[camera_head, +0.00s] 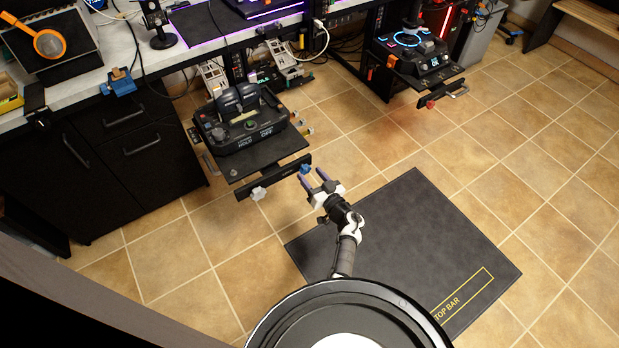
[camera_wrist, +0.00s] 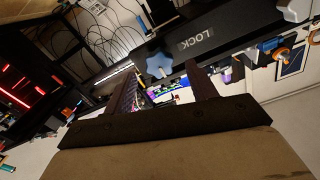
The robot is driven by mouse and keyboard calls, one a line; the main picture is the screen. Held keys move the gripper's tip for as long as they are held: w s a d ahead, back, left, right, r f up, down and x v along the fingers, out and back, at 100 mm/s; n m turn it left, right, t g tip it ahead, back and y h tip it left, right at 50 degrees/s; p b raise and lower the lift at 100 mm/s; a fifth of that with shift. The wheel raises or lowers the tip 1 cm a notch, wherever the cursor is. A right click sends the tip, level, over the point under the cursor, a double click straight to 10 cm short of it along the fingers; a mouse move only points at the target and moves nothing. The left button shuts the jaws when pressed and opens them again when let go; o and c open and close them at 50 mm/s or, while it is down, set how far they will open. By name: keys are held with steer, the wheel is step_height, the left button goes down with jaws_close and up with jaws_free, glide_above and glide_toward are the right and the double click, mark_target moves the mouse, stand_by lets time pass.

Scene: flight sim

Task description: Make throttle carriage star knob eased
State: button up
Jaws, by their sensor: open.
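The throttle unit (camera_head: 240,118) sits on a black carriage plate (camera_head: 268,152) with a dark bar (camera_head: 283,176) across its front. A blue star knob (camera_head: 305,168) is at the bar's right end, and a pale knob (camera_head: 259,193) is nearer its left end. In the wrist view the blue star knob (camera_wrist: 159,65) shows just beyond and between my fingertips, beside the word LOCK on the bar (camera_wrist: 225,37). The pale knob (camera_wrist: 296,9) is cut by the top edge. My gripper (camera_head: 314,176) is open and empty, its purplish fingers pointing at the blue knob; contact cannot be told.
A second carriage with a joystick unit (camera_head: 420,62) and red knob stands at the upper right. A black cabinet (camera_head: 110,160) and desk are at the left. A dark floor mat (camera_head: 420,240) lies below my arm, and the tiled floor around it is clear.

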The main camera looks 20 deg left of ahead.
steer(key=shift+x, duration=0.9)
steer(key=c, duration=1)
